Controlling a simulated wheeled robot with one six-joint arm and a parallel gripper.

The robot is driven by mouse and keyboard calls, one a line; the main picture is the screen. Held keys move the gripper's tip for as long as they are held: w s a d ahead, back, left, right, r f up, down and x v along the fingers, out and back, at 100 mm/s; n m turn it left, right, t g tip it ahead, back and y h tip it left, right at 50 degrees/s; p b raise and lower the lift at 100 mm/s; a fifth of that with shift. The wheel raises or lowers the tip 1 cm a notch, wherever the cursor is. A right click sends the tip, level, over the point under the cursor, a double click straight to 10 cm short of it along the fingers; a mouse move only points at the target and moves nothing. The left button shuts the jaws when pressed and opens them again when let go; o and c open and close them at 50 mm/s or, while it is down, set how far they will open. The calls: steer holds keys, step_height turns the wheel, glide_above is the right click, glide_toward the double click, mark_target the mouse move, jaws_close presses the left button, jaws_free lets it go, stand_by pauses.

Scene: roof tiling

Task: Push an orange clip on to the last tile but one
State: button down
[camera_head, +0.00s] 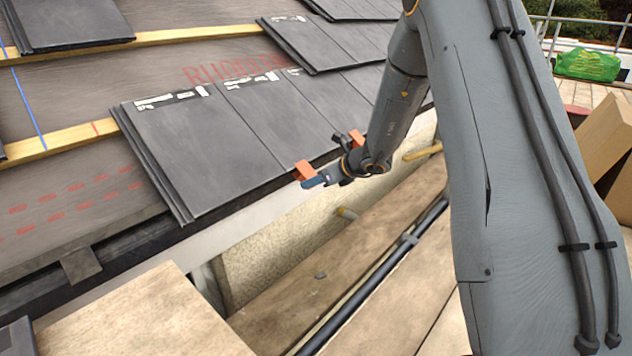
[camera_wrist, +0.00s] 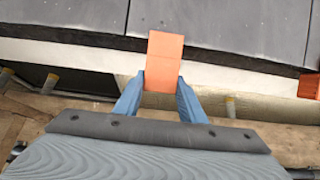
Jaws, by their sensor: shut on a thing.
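My gripper (camera_head: 316,182) is shut on an orange clip (camera_head: 305,169) at the lower edge of the bottom row of grey tiles. In the wrist view the blue fingers (camera_wrist: 161,82) grip the clip (camera_wrist: 164,58) from both sides, and its far end overlaps the tile edge in the picture. It lines up with the second tile (camera_head: 262,125) from the row's left end, just right of a joint. Whether the clip touches or is seated on the tile cannot be told. The left end tile (camera_head: 205,150) has no clip in view.
Another orange clip (camera_head: 356,138) sits at the eave farther right, also at the wrist view's right edge (camera_wrist: 309,86). A pale gutter-side gap and wooden boards (camera_head: 150,310) lie below the eave. A cardboard box (camera_head: 605,135) stands at the right.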

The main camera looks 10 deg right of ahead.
steer(key=shift+w+a+r+p, duration=0.35)
steer(key=shift+w+a+r, duration=0.2)
steer(key=shift+w, duration=0.15)
stand_by(1.5)
steer(key=c, duration=1.1)
jaws_free()
steer(key=shift+s+d, duration=0.1)
steer(key=s+r+p, duration=0.1)
steer(key=r, duration=0.1)
steer(key=s+d+r+p, duration=0.1)
steer(key=r+p, duration=0.1)
steer(key=s+d+r+p, duration=0.1)
steer(key=r+p, duration=0.1)
steer(key=shift+w+f, duration=0.1)
